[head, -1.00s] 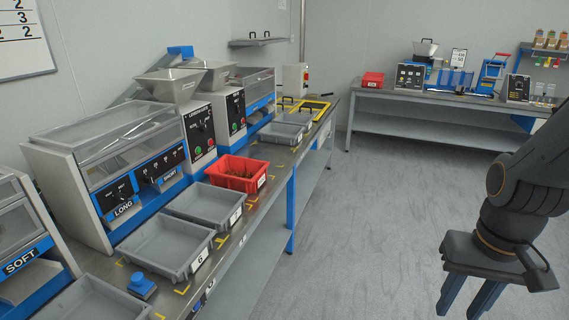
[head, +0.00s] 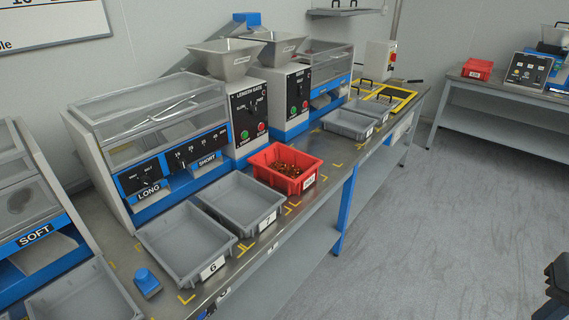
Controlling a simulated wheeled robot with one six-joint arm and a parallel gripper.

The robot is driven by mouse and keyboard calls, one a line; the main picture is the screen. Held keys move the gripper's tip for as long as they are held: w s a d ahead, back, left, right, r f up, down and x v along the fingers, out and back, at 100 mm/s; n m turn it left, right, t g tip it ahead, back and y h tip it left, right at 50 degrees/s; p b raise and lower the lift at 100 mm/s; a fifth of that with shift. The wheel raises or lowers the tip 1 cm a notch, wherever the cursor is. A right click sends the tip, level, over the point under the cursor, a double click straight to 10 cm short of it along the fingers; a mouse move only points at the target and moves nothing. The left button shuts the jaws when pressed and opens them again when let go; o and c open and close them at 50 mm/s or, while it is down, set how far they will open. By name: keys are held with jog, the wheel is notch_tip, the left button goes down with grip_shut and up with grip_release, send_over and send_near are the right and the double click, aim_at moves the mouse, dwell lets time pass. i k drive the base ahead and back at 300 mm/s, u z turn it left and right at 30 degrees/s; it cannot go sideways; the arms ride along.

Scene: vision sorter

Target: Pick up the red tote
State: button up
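A red tote (head: 257,160) stands upright on the metal bench in front of the sorting machines. It holds many small copper-brown pieces and has a white label on its front. A second red tote (head: 477,68) stands on the far bench at the top right. My gripper (head: 556,299) shows only in part at the lower right edge, over the floor and well apart from both totes. Its fingertips are cut off, so its opening cannot be seen.
Grey trays labelled 6 (head: 183,236) and 7 (head: 240,201) stand left of the near red tote. More grey trays (head: 347,122) stand to its right. A blue knob (head: 147,283) sits on the bench. The floor (head: 420,220) in front is clear.

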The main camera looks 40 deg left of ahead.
aim_at(290, 170)
jog(key=u, duration=0.55)
jog(key=i, duration=0.7)
jog(key=u, duration=0.75)
jog(key=i, duration=0.6)
